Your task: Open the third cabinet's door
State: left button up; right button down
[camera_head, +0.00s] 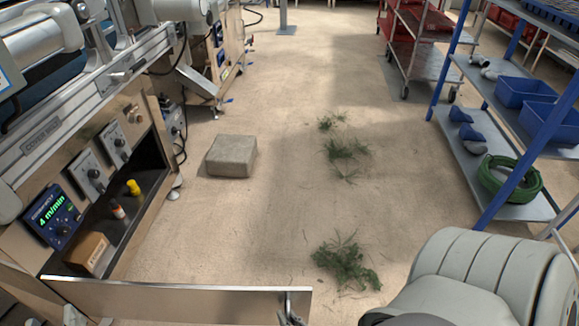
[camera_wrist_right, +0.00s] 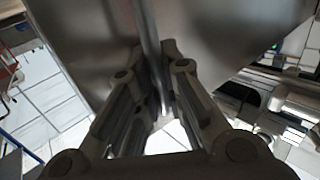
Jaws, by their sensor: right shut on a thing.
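A metal cabinet door (camera_head: 180,300) stands swung out from the machine's side, along the bottom of the head view. The cabinet's dark compartment (camera_head: 135,205) is open beside it, with a tan box, a yellow-topped item and a small red-and-white item in it. My right gripper (camera_head: 290,312) is at the door's free right end, mostly cut off by the frame. In the right wrist view its fingers (camera_wrist_right: 155,115) are closed around a thin upright handle bar (camera_wrist_right: 150,45) on the door's metal face (camera_wrist_right: 100,45). My left gripper is not in view.
A grey block (camera_head: 231,156) lies on the floor beyond the door. Grass clumps (camera_head: 345,265) lie along the middle floor. A blue-posted shelf (camera_head: 470,150) with blue bins and a green hose stands right. The floor between is otherwise open.

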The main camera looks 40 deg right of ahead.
jog(key=shift+s+d, duration=0.1)
jog(key=shift+d, duration=0.05)
jog(key=c, duration=1.5)
grip_release()
jog(key=s, duration=0.4)
jog(key=s+a, duration=0.1)
jog(key=s, duration=0.7)
jog(key=shift+a, duration=0.25)
